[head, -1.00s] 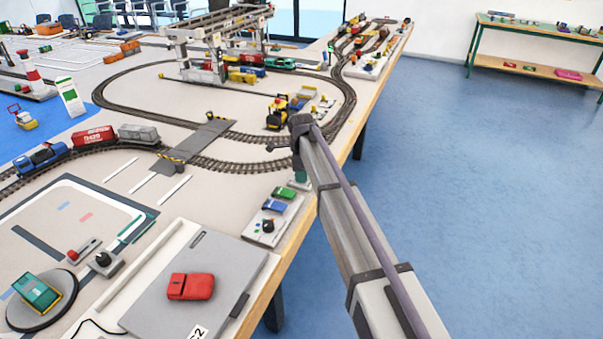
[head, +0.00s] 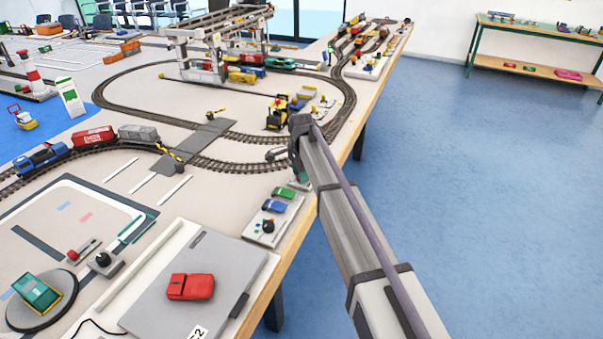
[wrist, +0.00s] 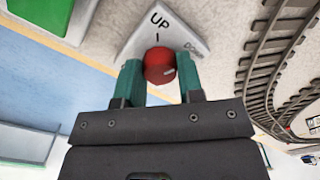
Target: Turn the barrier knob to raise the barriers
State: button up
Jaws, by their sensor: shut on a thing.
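In the wrist view, the round red barrier knob (wrist: 159,66) sits on a white label plate (wrist: 140,38) marked "UP", with a partly hidden "DOWN" beside it. A short dark mark lies between "UP" and the knob. My gripper (wrist: 160,75) has its two green fingers closed on the knob from both sides. In the head view my gripper (head: 297,168) is at the table's right edge, and the knob is hidden there. At the road crossing, the near yellow-and-black barrier (head: 169,153) is tilted. The far barrier (head: 213,113) is small and also looks tilted.
A control box (head: 265,228) with a black knob and blue and green cars (head: 284,193) stand just in front of my gripper. Curved track (head: 245,164) runs close on the left. Open floor (head: 450,200) lies to the right.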

jog(key=n, duration=0.6)
jog(key=shift+n, duration=0.3)
jog(key=n, duration=0.5)
jog(key=shift+n, duration=0.3)
jog(key=o, duration=0.9)
notch_tip(320, 180, up, 11)
jog(key=p, duration=1.1)
jog(key=shift+f, duration=0.1)
